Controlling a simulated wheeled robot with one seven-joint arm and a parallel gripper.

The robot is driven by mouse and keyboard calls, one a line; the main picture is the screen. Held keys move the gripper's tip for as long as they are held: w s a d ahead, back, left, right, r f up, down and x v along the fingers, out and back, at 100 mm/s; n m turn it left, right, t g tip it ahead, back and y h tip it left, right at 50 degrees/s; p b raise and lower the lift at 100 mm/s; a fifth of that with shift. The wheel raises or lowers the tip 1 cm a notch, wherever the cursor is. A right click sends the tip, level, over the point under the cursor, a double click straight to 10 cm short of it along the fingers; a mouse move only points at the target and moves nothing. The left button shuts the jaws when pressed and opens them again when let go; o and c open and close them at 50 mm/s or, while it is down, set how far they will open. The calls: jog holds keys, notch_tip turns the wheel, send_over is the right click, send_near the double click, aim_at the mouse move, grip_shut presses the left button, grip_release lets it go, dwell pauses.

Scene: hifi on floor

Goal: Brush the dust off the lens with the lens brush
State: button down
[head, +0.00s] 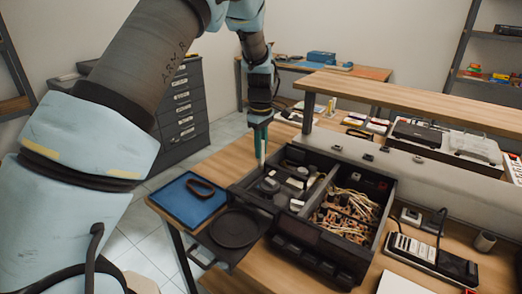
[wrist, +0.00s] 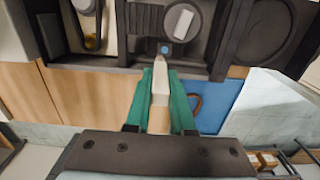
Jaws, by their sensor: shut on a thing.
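My gripper (head: 260,143) has green fingers and points down over the left back edge of the black case. In the wrist view the gripper (wrist: 160,95) is shut on a pale, narrow, tapering piece (wrist: 160,86), which fits the lens brush. Its tip points toward the case's edge, near a small blue spot (wrist: 165,48); I cannot tell whether they touch. A round dark disc (head: 233,228) lies at the case's near left and shows in the wrist view (wrist: 268,32). I cannot tell for sure which item is the lens, and no dust is discernible.
The black case (head: 318,238) holds small parts and a compartment of tangled pale wires (head: 345,214). A blue mat (head: 180,208) with a brown loop (head: 200,187) lies left of it. A raised shelf (head: 420,98) runs behind; a power strip (head: 430,258) lies at right.

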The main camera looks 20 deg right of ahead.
jog(key=shift+r+p, duration=0.9)
jog(key=shift+r, duration=1.8)
